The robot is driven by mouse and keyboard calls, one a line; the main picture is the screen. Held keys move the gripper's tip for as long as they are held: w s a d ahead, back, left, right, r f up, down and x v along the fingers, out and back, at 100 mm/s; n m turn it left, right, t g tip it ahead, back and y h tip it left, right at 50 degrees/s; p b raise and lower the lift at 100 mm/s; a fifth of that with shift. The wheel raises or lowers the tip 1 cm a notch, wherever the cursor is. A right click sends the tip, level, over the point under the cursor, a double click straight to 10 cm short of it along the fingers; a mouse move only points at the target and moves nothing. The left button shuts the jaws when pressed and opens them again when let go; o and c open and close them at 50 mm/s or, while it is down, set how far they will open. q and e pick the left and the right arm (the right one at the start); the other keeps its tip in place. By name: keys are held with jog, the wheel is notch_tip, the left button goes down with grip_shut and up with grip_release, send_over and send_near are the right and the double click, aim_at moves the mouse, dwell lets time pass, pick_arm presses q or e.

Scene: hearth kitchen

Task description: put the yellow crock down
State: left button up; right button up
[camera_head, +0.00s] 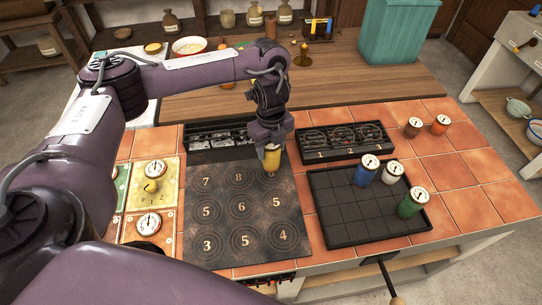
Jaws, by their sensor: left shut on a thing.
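The yellow crock (271,161) is upright at the far right corner of the dark griddle plate (222,235), which has numbered rings. My left gripper (271,147) is shut on it from above and hides its top. My right gripper is not in view.
A black gridded tray (345,231) right of the plate holds blue (364,174), white (391,176) and green (410,206) crocks. Brown (412,130) and orange (439,127) crocks stand farther right. A black numbered rack (345,153) sits behind the tray. Dials are at left.

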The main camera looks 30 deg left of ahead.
aim_at(271, 156)
pick_arm(q)
notch_tip(271, 156, down, 3)
jog(key=shift+f, duration=0.2)
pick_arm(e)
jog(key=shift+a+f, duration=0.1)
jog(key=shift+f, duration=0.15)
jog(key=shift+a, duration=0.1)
pick_arm(q)
jog(key=shift+f, duration=0.15)
jog(key=o, duration=1.3)
jog(key=shift+o, duration=0.2)
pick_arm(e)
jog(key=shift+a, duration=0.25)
pick_arm(q)
notch_tip(271, 156, up, 12)
jog(key=shift+r+p, duration=0.2)
jog(key=shift+p, duration=0.8)
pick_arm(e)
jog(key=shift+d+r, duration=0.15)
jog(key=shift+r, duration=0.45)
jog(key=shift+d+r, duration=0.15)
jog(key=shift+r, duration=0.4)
